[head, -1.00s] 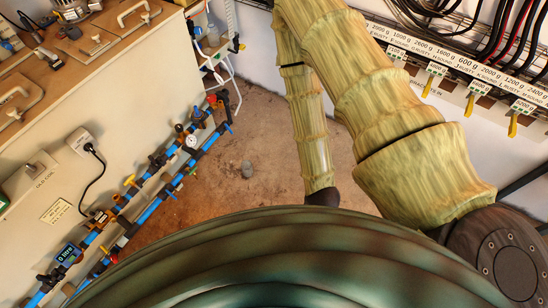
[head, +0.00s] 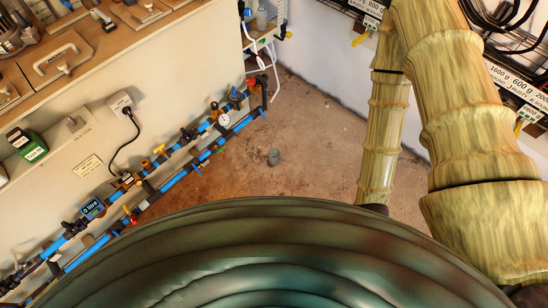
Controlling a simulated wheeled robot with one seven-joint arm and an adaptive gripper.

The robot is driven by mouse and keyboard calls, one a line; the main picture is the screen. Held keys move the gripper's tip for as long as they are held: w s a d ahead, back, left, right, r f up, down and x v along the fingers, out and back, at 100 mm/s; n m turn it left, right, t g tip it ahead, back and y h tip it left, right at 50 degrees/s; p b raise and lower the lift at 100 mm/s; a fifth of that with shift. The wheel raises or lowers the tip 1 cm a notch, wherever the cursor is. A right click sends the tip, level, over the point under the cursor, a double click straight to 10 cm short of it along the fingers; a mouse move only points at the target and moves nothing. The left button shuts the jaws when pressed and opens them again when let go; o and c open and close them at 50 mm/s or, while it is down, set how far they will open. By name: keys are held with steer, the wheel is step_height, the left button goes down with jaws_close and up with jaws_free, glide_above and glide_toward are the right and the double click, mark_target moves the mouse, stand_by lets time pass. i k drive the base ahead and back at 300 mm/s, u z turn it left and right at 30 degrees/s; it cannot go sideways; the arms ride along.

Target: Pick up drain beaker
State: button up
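My gripper is out of view. Only my arm's links, with a bamboo-like surface, show at the right, clear of the grey cylinder in the picture.
Blue pipes (head: 182,176) with valves, gauges and a small display run along the bench front (head: 85,120) at the left. Labelled hooks and black cables line the wall at the upper right.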

mark_target(273, 153)
steer(key=u, duration=3.2)
steer(key=k, duration=1.85)
steer(key=z, duration=1.65)
steer(key=i, duration=1)
steer(key=z, duration=0.05)
